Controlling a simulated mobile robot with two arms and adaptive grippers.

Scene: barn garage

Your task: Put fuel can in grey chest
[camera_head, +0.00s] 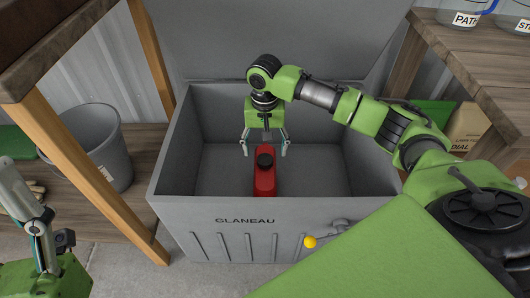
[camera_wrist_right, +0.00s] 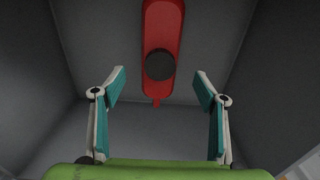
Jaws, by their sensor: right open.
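The grey chest (camera_head: 315,215) stands open in the head view, its lid raised behind it. The red fuel can (camera_head: 265,181), with a black cap, is inside the chest near the middle. In the right wrist view the can (camera_wrist_right: 163,30) shows beyond the fingertips, with the chest's grey inner walls on both sides. My right gripper (camera_head: 264,148) is inside the chest opening, close to the can. Its fingers (camera_wrist_right: 160,82) are spread apart with nothing between their tips. My left gripper (camera_head: 62,240) shows only partly at the lower left, and its jaws are unclear.
A wooden shelf (camera_head: 75,145) stands left of the chest, with a grey bucket (camera_head: 97,140) on its lower board. A wooden bench (camera_head: 465,60) at the right holds labelled containers, with a cardboard box (camera_head: 467,127) below.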

